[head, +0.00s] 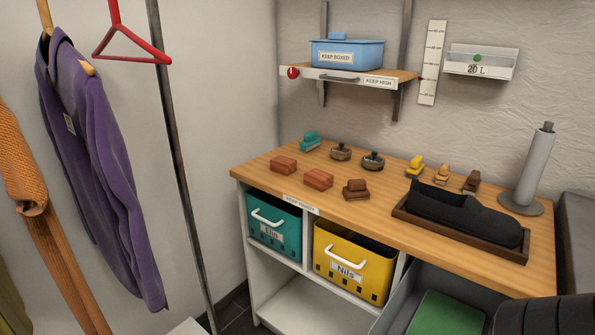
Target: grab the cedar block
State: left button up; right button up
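Two plain reddish-brown blocks lie on the wooden counter in the head view. One block (284,166) is near the left end, and the other block (318,179) is just right of and nearer than it. They look alike, and I cannot tell which is the cedar block. A darker brown piece with a raised top (355,190) sits to their right near the front edge. Neither of my grippers shows in this view.
Brushes, two round tins (341,152) and a dark boot in a brown tray (440,238) share the counter (260,174). Teal (275,229) and yellow (350,262) bins sit below. A shelf (350,77) overhangs the back. Clothes (100,160) hang left. Dark rounded shapes fill the lower right.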

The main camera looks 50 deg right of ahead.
aim_at(285, 165)
jog(key=z, duration=0.75)
jog(key=i, duration=0.4)
jog(key=u, duration=0.05)
